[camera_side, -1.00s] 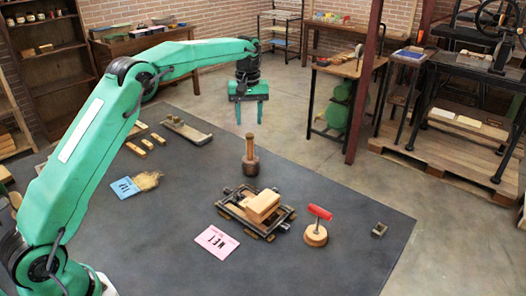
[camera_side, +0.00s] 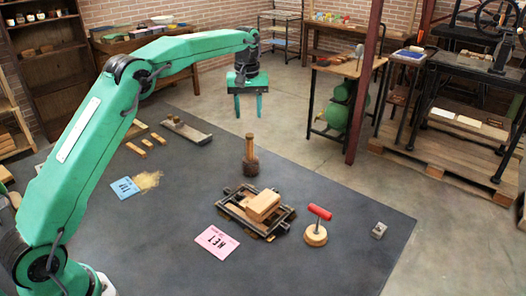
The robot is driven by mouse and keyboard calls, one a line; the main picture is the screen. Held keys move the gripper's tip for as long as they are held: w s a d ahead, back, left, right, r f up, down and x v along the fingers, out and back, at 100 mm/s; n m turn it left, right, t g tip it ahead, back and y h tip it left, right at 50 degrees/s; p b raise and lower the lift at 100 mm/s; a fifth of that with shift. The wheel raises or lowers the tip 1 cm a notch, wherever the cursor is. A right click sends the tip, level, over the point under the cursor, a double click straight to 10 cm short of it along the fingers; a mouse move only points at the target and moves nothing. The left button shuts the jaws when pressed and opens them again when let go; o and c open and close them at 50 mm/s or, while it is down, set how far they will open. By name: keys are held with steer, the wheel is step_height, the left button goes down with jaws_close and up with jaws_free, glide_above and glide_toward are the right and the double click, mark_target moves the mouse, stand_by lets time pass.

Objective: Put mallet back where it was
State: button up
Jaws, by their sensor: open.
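The mallet (camera_side: 250,162) stands upright on its dark head with its wooden handle pointing up. It is on the dark table just behind the small press frame (camera_side: 262,224). A wooden block (camera_side: 263,205) lies on that frame. My gripper (camera_side: 249,114) is open and empty, fingers pointing down. It hangs above the mallet, with the fingertips a little higher than the handle top in the picture. I cannot tell the exact depth between them.
A red-handled tool on a round wooden base (camera_side: 316,235) and a small metal block (camera_side: 379,231) stand to the right. The table's right front is clear.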

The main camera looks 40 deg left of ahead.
steer(key=s+d+r+m+t, duration=0.1)
steer(key=s+d+r+m, duration=0.1)
steer(key=s+r, duration=0.55)
steer(key=s+d+r+m+t, duration=0.2)
steer(key=s+r, duration=0.2)
steer(key=s, duration=0.6)
steer(key=s+d+f+m+t, duration=0.1)
steer(key=s+f+m, duration=0.1)
steer(key=s, duration=0.8)
steer(key=s+d+f+m+t, duration=0.1)
steer(key=s+f, duration=0.4)
steer(key=s, duration=0.5)
steer(key=shift+s+f+m+t, duration=0.15)
steer(key=shift+f+m+t, duration=0.15)
steer(key=shift+m, duration=0.6)
